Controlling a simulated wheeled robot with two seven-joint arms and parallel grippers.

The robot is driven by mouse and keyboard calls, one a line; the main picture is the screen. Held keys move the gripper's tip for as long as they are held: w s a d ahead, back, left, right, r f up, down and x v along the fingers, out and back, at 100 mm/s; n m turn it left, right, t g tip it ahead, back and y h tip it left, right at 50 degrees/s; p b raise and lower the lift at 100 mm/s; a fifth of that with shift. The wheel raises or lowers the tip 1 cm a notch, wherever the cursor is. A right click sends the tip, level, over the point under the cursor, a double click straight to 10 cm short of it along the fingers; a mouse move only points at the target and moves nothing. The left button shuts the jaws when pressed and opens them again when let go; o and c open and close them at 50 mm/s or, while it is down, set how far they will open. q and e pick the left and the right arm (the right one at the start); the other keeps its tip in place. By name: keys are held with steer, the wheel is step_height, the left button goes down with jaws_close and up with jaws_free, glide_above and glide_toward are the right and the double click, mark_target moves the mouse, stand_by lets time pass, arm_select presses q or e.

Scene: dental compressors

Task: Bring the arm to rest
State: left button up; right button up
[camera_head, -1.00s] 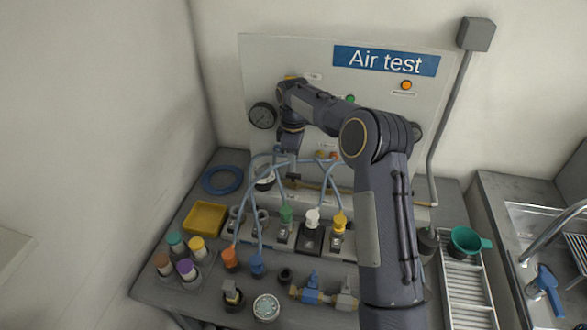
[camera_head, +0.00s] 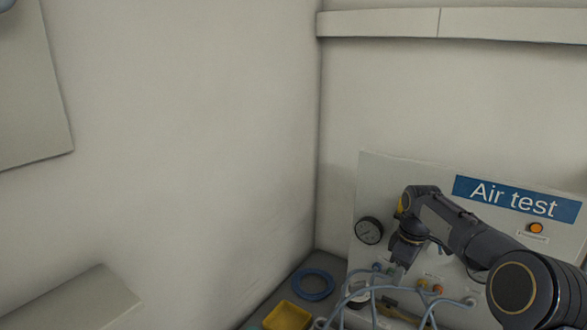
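My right arm comes in from the lower right and reaches in front of the white "Air test" panel (camera_head: 400,190). My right gripper (camera_head: 392,272) points down at the panel's lower left, above the light blue hoses (camera_head: 362,293). Its fingers are small and partly lost against the hoses and panel, so I cannot tell whether they are open or shut. My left gripper is not in view.
A black-rimmed gauge (camera_head: 369,230) is on the panel, left of my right gripper. A blue ring (camera_head: 314,285) and a yellow tray (camera_head: 288,316) lie on the grey bench at the bottom. An orange button (camera_head: 536,228) is at the panel's right. Bare walls fill the left.

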steer(key=s+a+r+m+t+y, duration=0.1)
steer(key=s+r+m, duration=0.25)
steer(key=s, duration=0.55)
steer(key=s+a+r+m+t+y, duration=0.1)
steer(key=s+a+r+m+t, duration=0.1)
steer(key=s+r, duration=0.5)
steer(key=s+a+f+m, duration=0.2)
steer(key=s+f, duration=0.1)
steer(key=s, duration=0.3)
steer(key=s+a+f+m+t+y, duration=0.1)
steer(key=s+a+f+m, duration=0.1)
steer(key=s, duration=0.5)
steer(key=s+a+f+m+t, duration=0.1)
steer(key=s+a+f+m, duration=0.1)
steer(key=s, duration=0.5)
steer(key=shift+a+f, duration=0.3)
steer(key=shift+f, duration=0.6)
